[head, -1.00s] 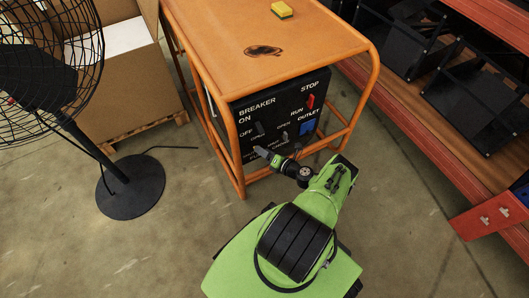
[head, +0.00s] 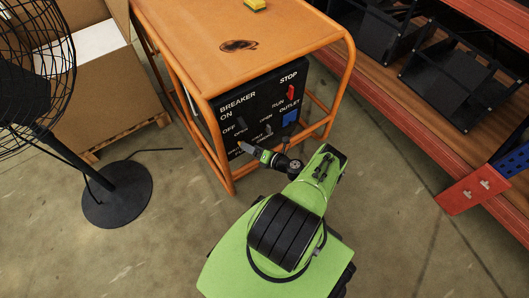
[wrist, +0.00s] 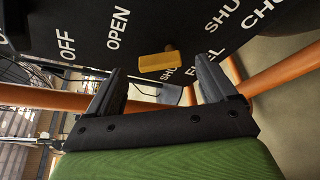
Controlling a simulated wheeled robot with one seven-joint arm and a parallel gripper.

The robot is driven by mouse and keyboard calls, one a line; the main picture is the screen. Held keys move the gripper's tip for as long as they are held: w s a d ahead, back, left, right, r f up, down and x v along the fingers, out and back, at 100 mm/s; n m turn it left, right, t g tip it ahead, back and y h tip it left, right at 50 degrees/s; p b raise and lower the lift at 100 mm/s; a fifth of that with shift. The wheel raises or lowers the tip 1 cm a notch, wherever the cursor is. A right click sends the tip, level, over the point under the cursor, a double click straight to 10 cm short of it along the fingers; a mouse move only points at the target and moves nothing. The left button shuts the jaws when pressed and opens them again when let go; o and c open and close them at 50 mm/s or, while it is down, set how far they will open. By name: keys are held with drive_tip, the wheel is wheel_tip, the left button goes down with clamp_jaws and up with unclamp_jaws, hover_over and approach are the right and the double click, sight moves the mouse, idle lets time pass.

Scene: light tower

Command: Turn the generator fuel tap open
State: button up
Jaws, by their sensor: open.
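The generator's black control panel (head: 262,108) sits inside an orange frame and carries white labels. In the wrist view a small brass-yellow tap handle (wrist: 157,62) stands out from the panel, between an OPEN label and SHUT and FUEL lettering. My gripper (head: 243,147) is at the lower left of the panel in the head view. In the wrist view its two black fingers are spread, one on each side of the handle, with gaps and nothing held. My gripper hides part of the lower panel in the head view, and the tap cannot be made out there.
A red switch (head: 291,91) and a blue outlet (head: 289,117) are on the panel's right. The orange frame's front post (head: 217,150) is close left of my gripper. A black fan (head: 117,195) stands at left. Shelving (head: 440,140) is at right.

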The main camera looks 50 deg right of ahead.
drive_tip(key=p+v, duration=0.1)
drive_tip(key=v, duration=1.3)
drive_tip(key=shift+p, duration=0.35)
drive_tip(key=shift+r, duration=0.1)
